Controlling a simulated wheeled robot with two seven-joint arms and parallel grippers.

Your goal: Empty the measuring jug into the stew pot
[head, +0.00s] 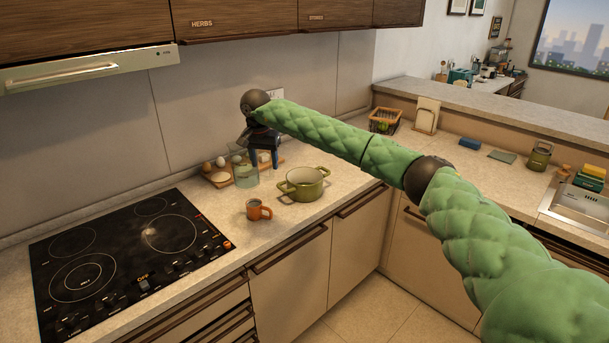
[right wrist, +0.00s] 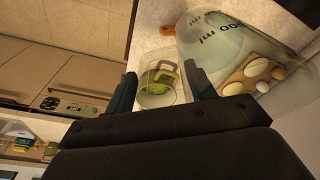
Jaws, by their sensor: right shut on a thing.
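The clear, pale-green measuring jug (head: 244,176) is upright at the back of the counter, left of the stew pot. I cannot tell whether its base touches the counter. Its wall with "ml" markings fills the upper right of the right wrist view (right wrist: 222,50). My right gripper (head: 264,163) is shut on the jug at its side; the grip itself is partly hidden. The fingers also show in the right wrist view (right wrist: 160,88), with a green shape between or beyond them. The olive-green stew pot (head: 303,184) stands open on the counter, apart from the jug. My left gripper is out of view.
An orange mug (head: 258,210) stands in front of the jug and pot. The black cooktop (head: 130,255) is to the left. A wire basket (head: 384,121) stands in the far corner.

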